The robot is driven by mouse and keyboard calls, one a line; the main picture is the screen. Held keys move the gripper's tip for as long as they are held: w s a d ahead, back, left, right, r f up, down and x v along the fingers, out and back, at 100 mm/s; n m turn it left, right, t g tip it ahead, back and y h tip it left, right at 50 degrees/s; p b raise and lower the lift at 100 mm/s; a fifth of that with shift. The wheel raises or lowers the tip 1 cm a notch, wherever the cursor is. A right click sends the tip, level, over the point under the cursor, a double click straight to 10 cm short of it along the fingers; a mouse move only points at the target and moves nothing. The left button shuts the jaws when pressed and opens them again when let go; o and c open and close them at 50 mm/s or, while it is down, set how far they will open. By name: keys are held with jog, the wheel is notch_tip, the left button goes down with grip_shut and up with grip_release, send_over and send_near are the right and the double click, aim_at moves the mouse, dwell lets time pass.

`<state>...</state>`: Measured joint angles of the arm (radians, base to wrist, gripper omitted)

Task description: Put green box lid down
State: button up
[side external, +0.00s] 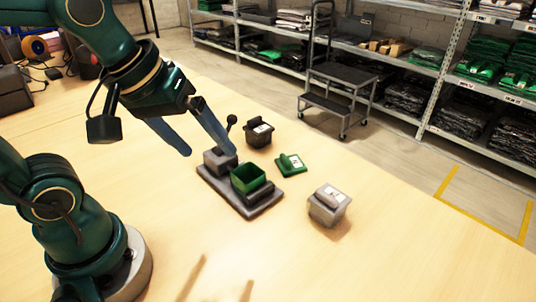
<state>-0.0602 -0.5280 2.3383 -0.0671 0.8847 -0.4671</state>
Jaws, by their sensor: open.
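The green box lid (290,165) lies on the table, with a raised handle and a white label on top. It is behind and to the right of the open green box (248,178), which sits on a dark grey base (262,206). My gripper (210,152) is open above the table, left of the lid and near the grey block on the base. Its two blue fingers are spread wide with nothing between them. The lid and the gripper are apart.
A dark lidded box (258,133) stands behind the base, beside a small black knobbed stick (231,122). A grey lidded box (328,206) stands to the right. The table's front right is clear. A step stool (338,95) and shelves stand beyond the table.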

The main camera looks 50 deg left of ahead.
jog(key=s+m, duration=0.1)
jog(key=m, duration=0.1)
jog(key=s+f+m, duration=0.1)
jog(key=m, duration=0.1)
jog(key=s+m, duration=0.1)
jog(key=m, duration=0.1)
jog(key=shift+s+f, duration=0.15)
jog(key=shift+s, duration=0.25)
dwell(0.8)
